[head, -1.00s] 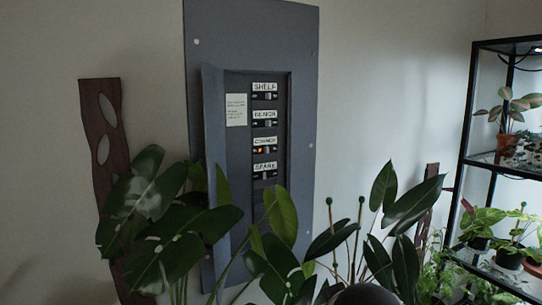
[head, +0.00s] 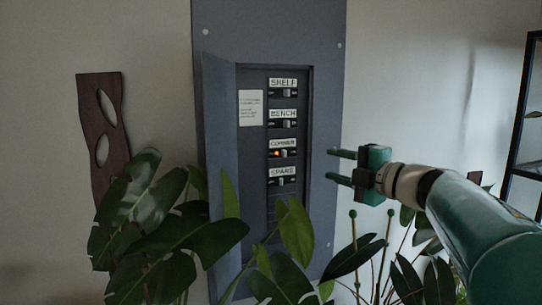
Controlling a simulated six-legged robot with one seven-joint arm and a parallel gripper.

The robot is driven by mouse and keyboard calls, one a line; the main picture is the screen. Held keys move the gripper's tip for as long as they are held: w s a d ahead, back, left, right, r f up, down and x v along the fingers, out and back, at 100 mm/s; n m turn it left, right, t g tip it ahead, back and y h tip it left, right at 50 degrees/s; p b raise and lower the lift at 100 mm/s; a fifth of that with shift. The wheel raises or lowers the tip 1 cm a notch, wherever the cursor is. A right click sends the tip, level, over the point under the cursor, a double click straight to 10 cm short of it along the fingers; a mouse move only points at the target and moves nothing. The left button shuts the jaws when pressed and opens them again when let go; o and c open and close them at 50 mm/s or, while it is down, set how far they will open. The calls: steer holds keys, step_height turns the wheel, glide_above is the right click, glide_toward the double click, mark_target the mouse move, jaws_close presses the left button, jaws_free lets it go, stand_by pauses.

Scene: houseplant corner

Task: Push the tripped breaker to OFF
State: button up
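The grey breaker panel (head: 328,110) is on the wall with its door (head: 220,130) open to the left. Its labelled breakers are SHELF (head: 286,93), BENCH (head: 286,124), CORNER (head: 284,153) and SPARE (head: 281,181), top to bottom.
Large plant leaves (head: 165,230) stand in front of the panel's lower left, and more leaves (head: 297,235) cover its lower middle. Thin stakes (head: 355,245) rise below my gripper. A black shelf frame (head: 522,110) is at the far right. A notice (head: 251,108) is beside the breakers.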

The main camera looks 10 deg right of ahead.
mark_target(286, 154)
steer(key=x, duration=1.3)
steer(key=shift+w+a+f, duration=0.2)
steer(key=shift+a, duration=0.2)
